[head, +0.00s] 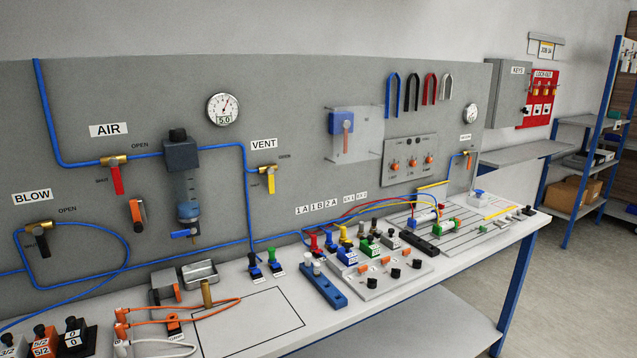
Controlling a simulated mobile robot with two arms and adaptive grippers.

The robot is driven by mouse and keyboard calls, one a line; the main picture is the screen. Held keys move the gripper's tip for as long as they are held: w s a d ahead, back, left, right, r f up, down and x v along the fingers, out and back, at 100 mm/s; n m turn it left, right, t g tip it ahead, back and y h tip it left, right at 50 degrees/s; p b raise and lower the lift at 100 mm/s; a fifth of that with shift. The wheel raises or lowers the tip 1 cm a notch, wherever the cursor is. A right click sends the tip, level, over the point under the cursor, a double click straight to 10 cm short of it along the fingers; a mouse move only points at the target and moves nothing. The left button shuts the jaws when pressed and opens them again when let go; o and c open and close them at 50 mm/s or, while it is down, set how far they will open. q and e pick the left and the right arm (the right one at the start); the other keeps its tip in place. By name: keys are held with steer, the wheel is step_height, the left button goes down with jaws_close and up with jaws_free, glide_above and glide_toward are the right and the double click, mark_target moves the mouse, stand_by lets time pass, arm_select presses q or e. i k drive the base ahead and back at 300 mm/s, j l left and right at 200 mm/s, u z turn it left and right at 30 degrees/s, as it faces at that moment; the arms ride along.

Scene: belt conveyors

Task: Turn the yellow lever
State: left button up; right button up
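The yellow lever (271,184) hangs down from a brass valve (268,170) on the grey panel, under the VENT label (264,144). It points toward the SHUT marking, with OPEN marked at the upper right. A blue hose reaches the valve from the left. A second small valve (466,154) at the panel's right end has a small lever, too small to tell its colour surely. Neither of my grippers is in view.
A red lever (116,180) hangs under AIR and a black lever (43,245) under BLOW. A filter unit (181,155) stands left of the yellow lever. The bench (225,277) below holds fittings, boxes and cables. Floor (570,300) at the right is clear.

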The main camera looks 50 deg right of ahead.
mark_target(269, 170)
steer(key=z, duration=1.4)
